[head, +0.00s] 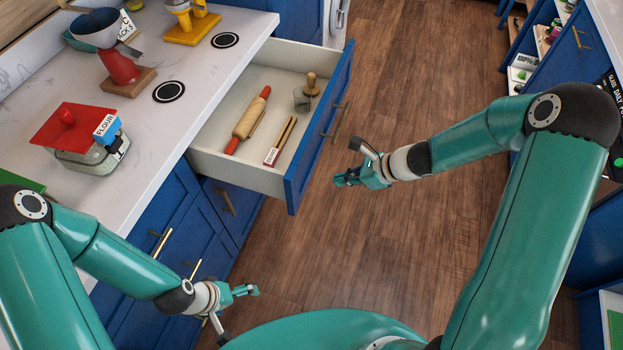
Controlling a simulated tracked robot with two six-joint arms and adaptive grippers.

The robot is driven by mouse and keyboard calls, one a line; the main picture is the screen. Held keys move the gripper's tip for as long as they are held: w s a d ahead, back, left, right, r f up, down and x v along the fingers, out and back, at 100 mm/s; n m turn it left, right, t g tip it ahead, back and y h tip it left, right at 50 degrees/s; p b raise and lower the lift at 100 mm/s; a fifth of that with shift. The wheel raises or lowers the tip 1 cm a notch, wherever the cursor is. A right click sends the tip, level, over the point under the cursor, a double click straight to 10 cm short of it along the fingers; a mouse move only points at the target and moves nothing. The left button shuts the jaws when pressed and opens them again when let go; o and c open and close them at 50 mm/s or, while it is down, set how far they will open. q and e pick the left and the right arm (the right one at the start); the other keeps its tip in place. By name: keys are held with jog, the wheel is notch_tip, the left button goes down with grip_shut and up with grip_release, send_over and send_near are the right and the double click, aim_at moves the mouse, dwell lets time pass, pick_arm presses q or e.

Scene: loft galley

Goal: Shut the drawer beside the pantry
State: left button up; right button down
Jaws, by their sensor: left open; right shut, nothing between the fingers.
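The open drawer (292,196) has a blue front and pale inside walls, and sticks out from the counter on the left. Its front carries brass handles (341,121). Inside lie a rolling pin (249,119) with red ends, a thin wooden item in a small box (280,142), and a round wooden-handled tool (311,86). My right gripper (345,181) is shut and empty, over the floor just right of the drawer front, apart from it. My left gripper (251,290) is open and empty, low in front of the lower cabinets, well below the drawer in the picture.
The pale countertop (165,121) holds a flour container (82,138) with a red lid, a red stand with a bowl (119,62) and a yellow item (190,22). Blue lower cabinets (165,215) stand beneath. Wooden floor (400,60) lies clear. Open shelving (530,55) stands at upper right.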

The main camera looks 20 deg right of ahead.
aim_at(303, 181)
jog(key=w+a+f, duration=0.1)
jog(key=a, duration=0.1)
jog(key=w+a+f, duration=0.1)
jog(key=a, duration=0.1)
jog(key=w+a+f+p, duration=0.1)
jog(key=w+a+f, duration=0.1)
jog(key=shift+a, duration=0.1)
jog(key=shift+w+a+f, duration=0.15)
jog(key=shift+w+a, duration=0.1)
jog(key=shift+w, duration=0.05)
jog(key=shift+a, duration=0.1)
